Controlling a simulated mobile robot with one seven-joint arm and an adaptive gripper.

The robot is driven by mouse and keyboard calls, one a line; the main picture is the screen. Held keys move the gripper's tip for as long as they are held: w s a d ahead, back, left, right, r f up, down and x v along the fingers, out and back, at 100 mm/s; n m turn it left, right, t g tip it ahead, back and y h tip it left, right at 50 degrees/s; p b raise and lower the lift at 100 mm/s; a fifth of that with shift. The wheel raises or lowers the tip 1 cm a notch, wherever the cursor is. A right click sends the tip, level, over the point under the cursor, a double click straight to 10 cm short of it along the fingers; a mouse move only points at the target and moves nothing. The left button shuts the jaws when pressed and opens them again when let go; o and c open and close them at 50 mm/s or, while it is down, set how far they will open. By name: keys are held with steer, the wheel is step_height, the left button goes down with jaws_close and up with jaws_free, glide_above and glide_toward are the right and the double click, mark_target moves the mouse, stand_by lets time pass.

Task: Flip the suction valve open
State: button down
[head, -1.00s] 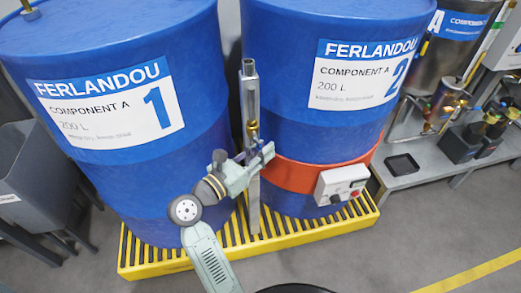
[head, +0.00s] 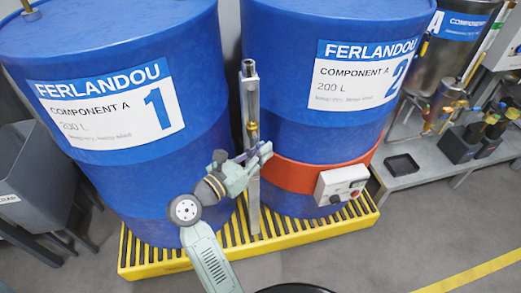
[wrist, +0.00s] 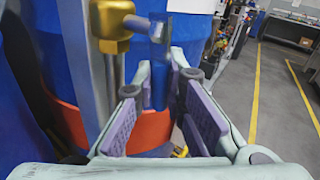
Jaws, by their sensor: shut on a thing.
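The suction valve is a brass fitting (head: 252,131) on an upright grey post between the two blue drums. In the wrist view its brass body (wrist: 110,22) is at the upper left. My gripper (wrist: 160,88) is shut on this lever, with one purple pad on each side. In the head view my gripper (head: 262,153) is just below and right of the brass fitting; the lever is hard to make out there.
Drum 1 (head: 105,60) and drum 2 (head: 320,45) stand close on a yellow slatted pallet (head: 150,262). An orange band (head: 292,175) with a white control box (head: 341,184) wraps drum 2. A grey bench (head: 430,160) stands at the right. Floor is clear at front right.

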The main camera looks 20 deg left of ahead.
steer(key=shift+s+a+r+m+g+y+p, duration=0.25)
steer(key=shift+g+p, duration=0.35)
steer(key=shift+p, duration=0.6)
steer(key=shift+a+f+m+g+y+p, duration=0.15)
steer(key=shift+m+g+y+p, duration=0.25)
steer(key=shift+p, duration=0.3)
steer(key=shift+f, duration=0.2)
steer(key=c, duration=1.6)
jaws_free()
steer(key=shift+c, duration=0.2)
steer(key=shift+s+a, duration=0.1)
steer(key=shift+s, duration=0.05)
steer(key=v, duration=1.1)
steer(key=shift+s+a+r, duration=0.15)
steer(key=shift+s, duration=0.2)
